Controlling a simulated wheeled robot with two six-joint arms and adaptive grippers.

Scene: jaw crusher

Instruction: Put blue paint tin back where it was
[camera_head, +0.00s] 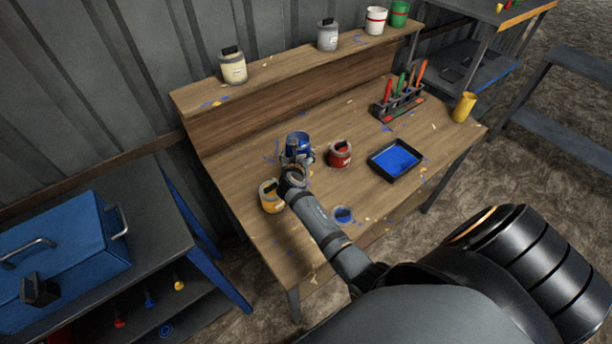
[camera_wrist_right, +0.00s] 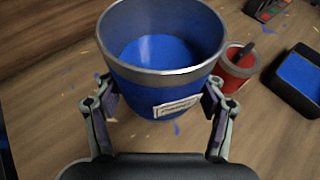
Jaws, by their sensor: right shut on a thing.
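The tin is over the left part of the wooden workbench (camera_head: 245,147). I cannot tell whether its base touches the top. My left gripper is not in view.
A yellow tin (camera_head: 271,197) stands close at left, a red tin (camera_head: 340,154) at right. A black tray of blue paint (camera_head: 395,160), a blue round lid (camera_head: 343,214) and a tool rack (camera_head: 399,103) are also on the bench. Several tins line the raised back shelf (camera_head: 285,68).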

